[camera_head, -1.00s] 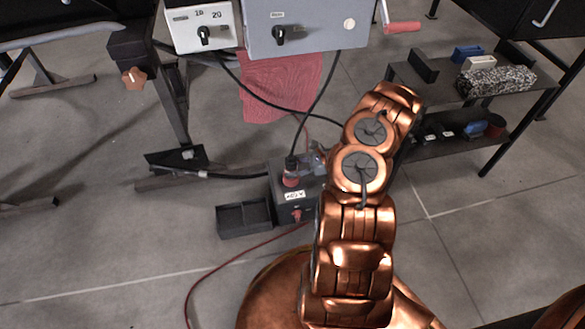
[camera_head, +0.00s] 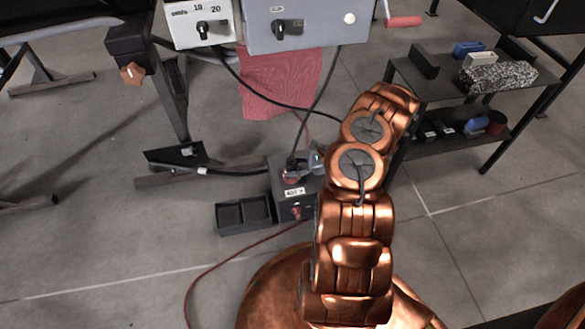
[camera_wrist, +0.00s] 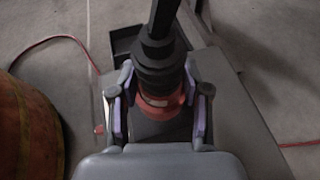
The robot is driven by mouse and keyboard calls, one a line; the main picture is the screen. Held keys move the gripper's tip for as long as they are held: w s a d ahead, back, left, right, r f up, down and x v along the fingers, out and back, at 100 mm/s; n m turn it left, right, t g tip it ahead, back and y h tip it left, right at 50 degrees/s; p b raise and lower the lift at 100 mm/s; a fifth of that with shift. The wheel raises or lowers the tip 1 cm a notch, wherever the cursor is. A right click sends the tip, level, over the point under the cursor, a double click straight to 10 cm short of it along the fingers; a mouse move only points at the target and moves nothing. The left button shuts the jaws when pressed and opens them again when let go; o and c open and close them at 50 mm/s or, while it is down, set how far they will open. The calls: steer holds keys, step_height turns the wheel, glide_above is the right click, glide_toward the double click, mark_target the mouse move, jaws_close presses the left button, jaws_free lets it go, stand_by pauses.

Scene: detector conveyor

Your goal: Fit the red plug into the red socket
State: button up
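The red plug (camera_wrist: 158,75) has a black ribbed body, a red collar and a thick black cable. In the wrist view it sits between the two fingers of my gripper (camera_wrist: 160,88), which look shut on its body. In the head view the plug (camera_head: 291,163) stands roughly upright at the top of a dark grey box, with my gripper (camera_head: 316,162) reaching it from the right. Red shows at the plug's base; the red socket is mostly hidden there. I cannot tell how deep the plug sits.
The grey box (camera_head: 284,202) carries a white label and a red fitting with a red cable on its front. A black open tray (camera_head: 244,229) stands left of it. A shelf (camera_head: 437,92) with several items is at right. Control panels (camera_head: 305,25) and a pink cloth (camera_head: 275,85) are behind.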

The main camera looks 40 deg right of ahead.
mark_target(297, 168)
steer(key=o, duration=0.4)
steer(key=shift+c, duration=0.2)
steer(key=v, duration=0.7)
steer(key=shift+s+d+r, duration=0.1)
steer(key=shift+d, duration=0.05)
steer(key=shift+s, duration=0.1)
